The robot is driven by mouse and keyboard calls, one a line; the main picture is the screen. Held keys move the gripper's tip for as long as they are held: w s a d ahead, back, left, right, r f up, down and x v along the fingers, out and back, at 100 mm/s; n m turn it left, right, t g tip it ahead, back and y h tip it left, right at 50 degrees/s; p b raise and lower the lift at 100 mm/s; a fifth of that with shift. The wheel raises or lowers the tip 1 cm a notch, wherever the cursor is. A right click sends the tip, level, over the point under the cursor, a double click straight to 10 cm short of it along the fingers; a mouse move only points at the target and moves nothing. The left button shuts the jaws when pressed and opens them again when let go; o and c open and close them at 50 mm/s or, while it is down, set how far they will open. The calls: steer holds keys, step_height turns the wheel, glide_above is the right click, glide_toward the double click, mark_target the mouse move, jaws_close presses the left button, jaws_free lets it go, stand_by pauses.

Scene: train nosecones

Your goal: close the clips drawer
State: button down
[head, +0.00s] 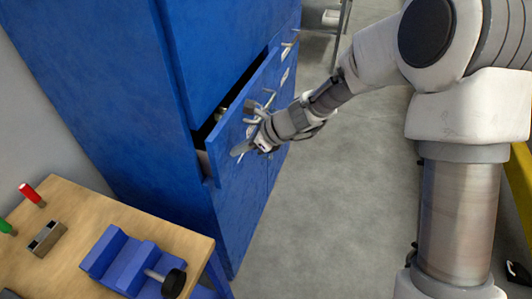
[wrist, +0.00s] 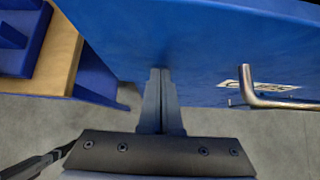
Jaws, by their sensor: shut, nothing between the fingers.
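The blue drawer (head: 226,143) stands pulled out of the blue cabinet, with a dark gap behind its front and something pale inside. Its front also fills the upper part of the wrist view (wrist: 190,45). A metal bar handle (wrist: 262,98) and a white label (wrist: 282,78), too oblique to read surely, are on it, right of my fingers. My gripper (head: 240,149) is at the outer face of the drawer front. In the wrist view its fingers (wrist: 160,74) are together and empty, tips at the blue face; I cannot tell whether they touch.
The blue cabinet (head: 105,75) rises behind the drawer, with another handle (head: 291,41) farther along. A wooden workbench (head: 190,238) at lower left carries a blue vise (head: 120,262), a small metal block (head: 47,238) and a red-handled tool (head: 31,194). The grey floor (head: 320,220) is clear.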

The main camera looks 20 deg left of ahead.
mark_target(229, 141)
steer(key=a, duration=0.4)
steer(key=shift+a+p, duration=0.25)
steer(key=shift+p, duration=0.05)
steer(key=shift+a, duration=0.15)
steer(key=shift+a+r, duration=0.15)
